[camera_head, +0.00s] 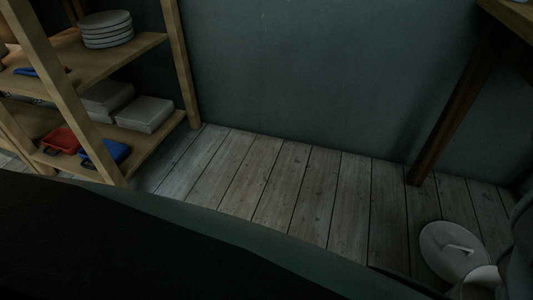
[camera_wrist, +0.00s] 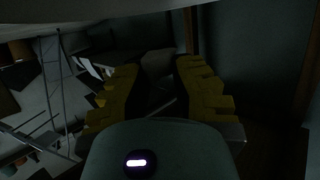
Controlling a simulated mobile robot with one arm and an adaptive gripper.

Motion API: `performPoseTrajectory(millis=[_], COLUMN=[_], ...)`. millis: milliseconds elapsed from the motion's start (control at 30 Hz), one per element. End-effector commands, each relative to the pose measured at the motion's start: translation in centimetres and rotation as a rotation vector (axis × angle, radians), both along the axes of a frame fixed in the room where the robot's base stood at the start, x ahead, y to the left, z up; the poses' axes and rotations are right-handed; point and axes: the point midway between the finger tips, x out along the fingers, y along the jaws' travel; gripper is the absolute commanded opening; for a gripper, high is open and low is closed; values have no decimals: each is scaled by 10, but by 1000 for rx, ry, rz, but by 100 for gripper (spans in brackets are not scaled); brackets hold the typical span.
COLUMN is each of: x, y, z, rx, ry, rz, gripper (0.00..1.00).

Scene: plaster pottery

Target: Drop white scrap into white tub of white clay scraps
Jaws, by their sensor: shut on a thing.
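My gripper (camera_wrist: 157,78) shows in the wrist view with its yellow ridged fingers to either side. It is shut on a dim greyish piece (camera_wrist: 157,62) between the fingertips, which appears to be the white scrap. The view is very dark and the piece's outline is unclear. My gripper is not seen in the head view. I cannot make out a white tub of clay scraps for certain in either view.
In the head view, a round white lid (camera_head: 452,247) with a handle lies at the lower right, beside a partly hidden pale container (camera_head: 483,280). A wooden shelf (camera_head: 105,65) with plates (camera_head: 107,30) and red (camera_head: 61,140) and blue (camera_head: 107,153) items stands left. The middle plank floor (camera_head: 285,190) is clear.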

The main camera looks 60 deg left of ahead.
Motion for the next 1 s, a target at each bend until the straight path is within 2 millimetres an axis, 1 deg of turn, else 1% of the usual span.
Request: performPoseTrajectory(millis=[33,67,267,300,700,867,1000], x=[0,0,0,0,-1,-6,-9], y=[-1,-1,-1,-1,-1,-1,-1], z=[1,1,1,1,1,-1,2], rx=[0,0,0,0,-1,3,3], ry=[-1,-1,-1,-1,-1,6,2], rz=[-1,-1,-1,-1,-2,-6,-4], gripper=[0,28,48,50,50,50,50])
